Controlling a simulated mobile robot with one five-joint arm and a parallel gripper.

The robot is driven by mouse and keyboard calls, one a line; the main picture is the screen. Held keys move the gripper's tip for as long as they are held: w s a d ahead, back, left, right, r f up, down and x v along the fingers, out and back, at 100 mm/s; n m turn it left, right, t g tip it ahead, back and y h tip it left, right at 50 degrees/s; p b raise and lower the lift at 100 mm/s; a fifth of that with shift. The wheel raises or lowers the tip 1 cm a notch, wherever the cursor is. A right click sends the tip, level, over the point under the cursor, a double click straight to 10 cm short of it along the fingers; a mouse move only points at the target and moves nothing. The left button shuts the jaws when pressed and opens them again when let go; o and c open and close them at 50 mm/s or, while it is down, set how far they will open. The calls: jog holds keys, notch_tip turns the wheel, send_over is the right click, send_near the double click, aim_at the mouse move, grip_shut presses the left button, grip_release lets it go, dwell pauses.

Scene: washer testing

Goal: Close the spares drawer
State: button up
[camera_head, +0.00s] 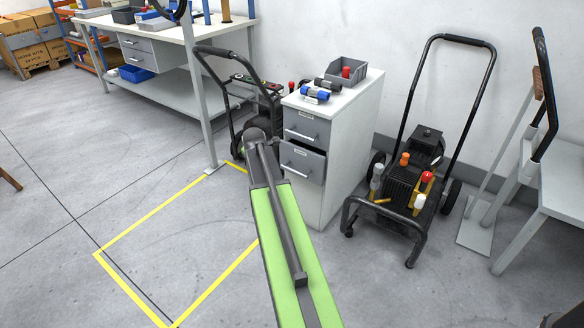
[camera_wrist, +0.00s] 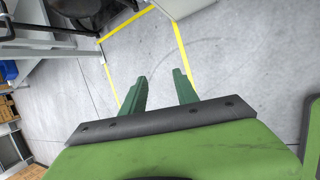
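A white and grey cabinet (camera_head: 345,125) stands right of my arm in the head view. It has an upper drawer (camera_head: 307,128) and a lower drawer (camera_head: 303,161), each with a bar handle. The lower drawer is pulled part way out, with a dark gap above its front. The upper drawer looks shut. Their labels are too small to read. My gripper (camera_wrist: 160,77) shows two green fingers spread apart in the wrist view, with only floor between them. In the head view my arm reaches up left of the cabinet, and the fingers cannot be made out.
Blue-capped items (camera_head: 316,93) and a grey bin (camera_head: 346,71) stand on the cabinet. A black wheeled machine (camera_head: 408,180) stands to its right, another (camera_head: 247,90) behind its left side. A workbench (camera_head: 160,40) is at the back left. Yellow-taped floor (camera_head: 170,255) is clear.

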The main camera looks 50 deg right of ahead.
notch_tip(320, 180, down, 3)
jog(key=a+m+t+y+b, duration=0.2)
jog(key=m+t+b, duration=0.8)
jog(key=m+b, duration=0.1)
jog(key=b, duration=0.9)
send_near(297, 172)
jog(key=b+x, duration=0.4)
jog(key=x, duration=0.8)
jog(key=shift+w+a+f+b, duration=0.1)
jog(key=shift+w+b, duration=0.05)
jog(key=shift+b, duration=0.2)
grip_shut()
